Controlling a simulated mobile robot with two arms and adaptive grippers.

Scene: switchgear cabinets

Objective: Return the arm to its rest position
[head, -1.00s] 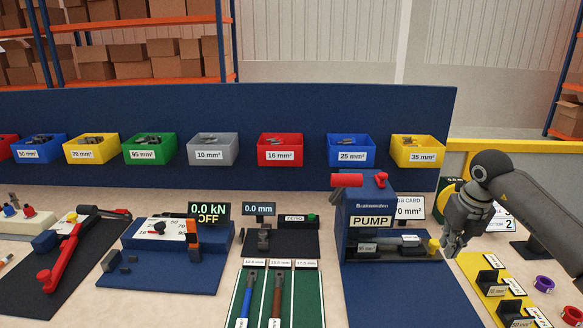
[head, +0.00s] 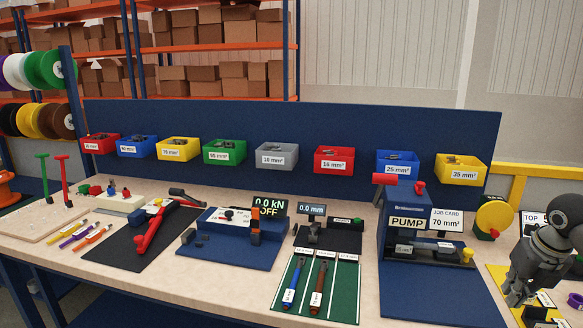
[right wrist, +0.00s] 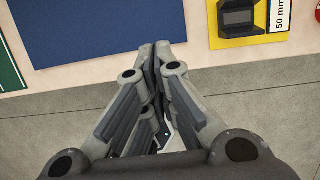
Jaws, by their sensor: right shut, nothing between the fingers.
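My right gripper (head: 517,296) is at the right edge of the head view, fingers pointing down, in front of the yellow die strip and right of the pump station. In the right wrist view the gripper (right wrist: 157,50) is shut with nothing between its fingers. Its tips show over the bench's front edge, between a blue mat (right wrist: 100,25) and a yellow holder plate (right wrist: 245,38) with a "50 mm" label. My left arm and gripper are not in view.
The pump station (head: 405,240) with its red-handled top stands left of the right gripper. A job card reading 70 mm² (head: 446,219) stands behind it. Labelled bins, such as the yellow 35 mm² bin (head: 460,174), line the blue panel (head: 330,125).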

